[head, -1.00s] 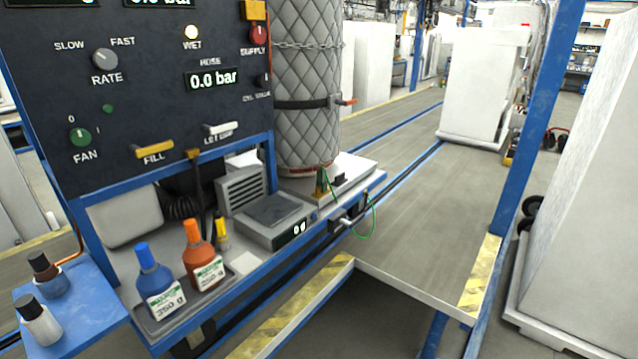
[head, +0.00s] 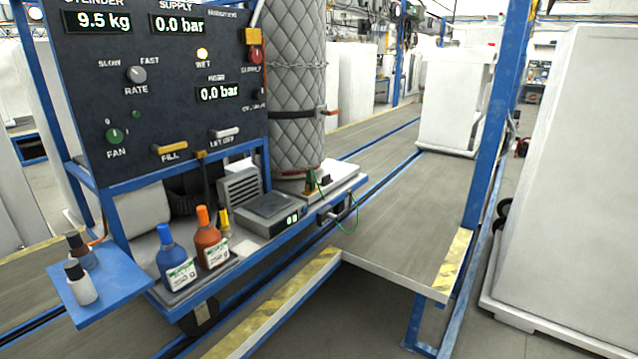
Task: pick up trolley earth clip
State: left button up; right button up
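A thin green cable (head: 354,214) loops down from the foot of the quilted grey cylinder. A small grey clip-like piece (head: 334,215) sits at the trolley's front edge beside the cable, against a dark bracket; I take it for the trolley earth clip, but it is too small to tell its jaws. A small brass-coloured post (head: 309,183) stands at the cable's upper end. Neither of my grippers is in view.
The quilted cylinder (head: 296,90) stands on the trolley behind the control panel (head: 160,90). A scale (head: 268,206), a blue bottle (head: 175,262) and an orange bottle (head: 209,243) are in front. A blue post (head: 487,130) rises at right. The conveyor deck (head: 400,220) is bare.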

aim_at(310, 181)
jog(key=z, duration=0.7)
jog(key=i, duration=0.8)
jog(key=z, duration=0.9)
jog(key=i, duration=0.95)
jog(key=u, duration=0.75)
jog(key=i, duration=1.05)
jog(key=u, duration=0.9)
